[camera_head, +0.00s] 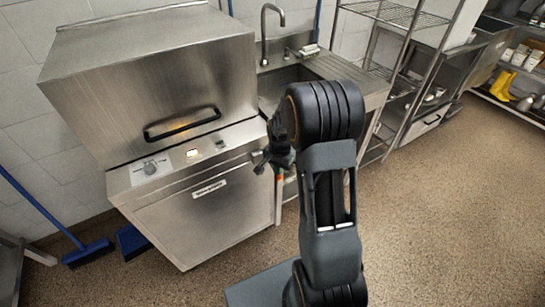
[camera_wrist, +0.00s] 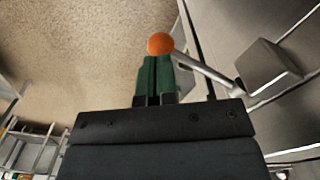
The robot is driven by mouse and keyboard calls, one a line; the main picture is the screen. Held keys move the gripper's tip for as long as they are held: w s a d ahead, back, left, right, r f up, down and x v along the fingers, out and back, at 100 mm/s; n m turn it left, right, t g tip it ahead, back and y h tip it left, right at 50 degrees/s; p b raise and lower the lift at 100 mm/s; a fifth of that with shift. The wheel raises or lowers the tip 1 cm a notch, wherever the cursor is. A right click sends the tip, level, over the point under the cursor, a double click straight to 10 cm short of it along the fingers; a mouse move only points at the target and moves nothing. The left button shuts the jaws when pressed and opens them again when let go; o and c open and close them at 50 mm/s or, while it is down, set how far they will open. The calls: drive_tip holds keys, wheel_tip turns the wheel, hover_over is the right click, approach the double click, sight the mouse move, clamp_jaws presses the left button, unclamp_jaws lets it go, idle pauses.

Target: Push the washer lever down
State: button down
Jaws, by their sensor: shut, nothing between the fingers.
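The washer (camera_head: 195,205) is a steel machine at the left in the head view, with a hood above its front panel. In the wrist view, the lever (camera_wrist: 205,68) is a thin metal rod ending in an orange ball knob (camera_wrist: 160,43). My gripper (camera_wrist: 158,58) is shut and empty, with its green fingertips right at the knob; I cannot tell whether they touch it. In the head view my gripper (camera_head: 259,162) is beside the washer's right front corner. A small orange patch (camera_head: 279,178) shows just below it; the rest of the lever is hard to make out there.
A grey box (camera_wrist: 268,65) is at the lever's other end. The hood has a black handle (camera_head: 183,125). A sink (camera_head: 285,80) and wire shelving (camera_head: 395,14) stand right of the washer. A blue broom (camera_head: 88,252) is at left. The floor at right is clear.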

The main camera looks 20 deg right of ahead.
drive_tip(key=shift+r, duration=0.15)
wheel_tip(320, 180, up, 12)
drive_tip(key=p, duration=0.9)
idle(0.4)
drive_tip(key=s+a+r+n+t, duration=0.2)
drive_tip(key=s+a+r+n, duration=0.2)
drive_tip(key=s+r, duration=0.3)
drive_tip(key=s+a+r+n+t, duration=0.2)
drive_tip(key=s+a+r+n, duration=0.3)
drive_tip(key=s+r+n, duration=0.1)
drive_tip(key=s+r, duration=0.1)
drive_tip(key=s, duration=0.1)
drive_tip(key=shift+s+a+r+n, duration=0.25)
drive_tip(key=shift+s+r+n, duration=0.05)
drive_tip(key=shift+s+r, duration=0.1)
